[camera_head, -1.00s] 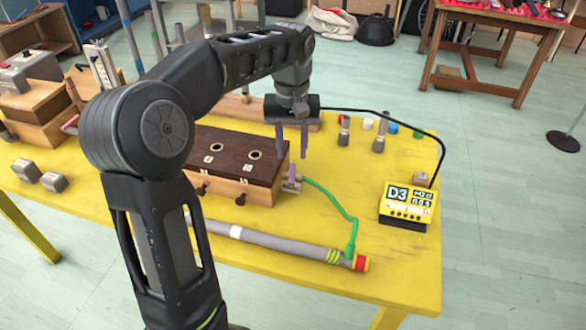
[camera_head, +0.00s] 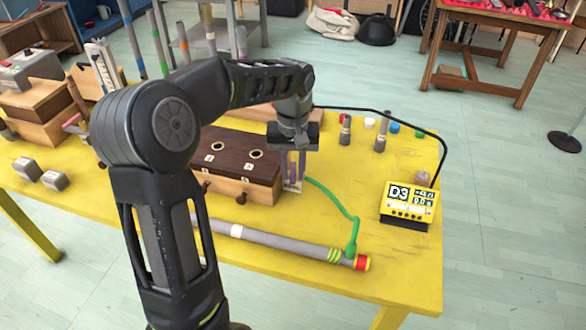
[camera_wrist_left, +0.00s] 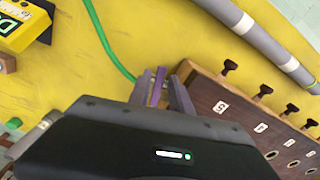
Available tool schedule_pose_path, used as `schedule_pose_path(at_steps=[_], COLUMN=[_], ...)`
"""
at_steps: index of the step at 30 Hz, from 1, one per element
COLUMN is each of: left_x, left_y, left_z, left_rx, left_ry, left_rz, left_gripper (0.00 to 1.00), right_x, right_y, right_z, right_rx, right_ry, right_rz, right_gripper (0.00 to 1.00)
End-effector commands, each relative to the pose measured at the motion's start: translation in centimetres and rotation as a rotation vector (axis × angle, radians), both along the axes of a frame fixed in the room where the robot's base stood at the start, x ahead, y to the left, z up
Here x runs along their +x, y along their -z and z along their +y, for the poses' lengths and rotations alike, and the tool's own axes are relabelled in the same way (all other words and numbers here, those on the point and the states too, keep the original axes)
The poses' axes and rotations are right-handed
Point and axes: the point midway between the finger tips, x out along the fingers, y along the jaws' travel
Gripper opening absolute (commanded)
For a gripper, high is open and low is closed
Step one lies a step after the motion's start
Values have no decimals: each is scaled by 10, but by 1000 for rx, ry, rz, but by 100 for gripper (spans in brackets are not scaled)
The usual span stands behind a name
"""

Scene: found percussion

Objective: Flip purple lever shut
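The purple lever (camera_wrist_left: 157,86) is at the right end of the dark-topped wooden box (camera_head: 234,163), by the fitting where the green hose joins. My left gripper (camera_head: 293,166) points down over that end. In the left wrist view its two grey-purple fingers stand on either side of the lever. The fingers are apart, with a gap that seems to show beside the lever, so I see no firm grip. In the head view the fingers mostly hide the lever. My right gripper is in neither view.
The green hose (camera_head: 343,208) runs to a grey tube (camera_head: 275,241) lying in front of the box. A yellow meter (camera_head: 408,203) reading D3 stands at the right. Small grey cylinders stand at the back. The yellow table (camera_head: 330,281) is clear at front right.

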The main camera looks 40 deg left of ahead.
Motion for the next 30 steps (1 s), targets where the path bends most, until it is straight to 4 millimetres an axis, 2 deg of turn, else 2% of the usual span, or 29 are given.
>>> schedule_pose_path(at_steps=[1, 9, 22, 30], left_x=[0, 0, 0, -4], left_y=[0, 0, -1, -2], left_z=[0, 0, 1, 9], left_rx=[0, 0, 0, 0], left_ry=[0, 0, 12, 226], left_rz=[0, 0, 0, 0], left_gripper=[20, 0, 0, 0], right_x=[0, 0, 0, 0], right_y=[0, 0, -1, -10], right_z=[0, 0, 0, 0], right_rx=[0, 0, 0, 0], right_ry=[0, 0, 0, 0], right_rz=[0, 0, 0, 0], right_gripper=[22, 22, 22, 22])
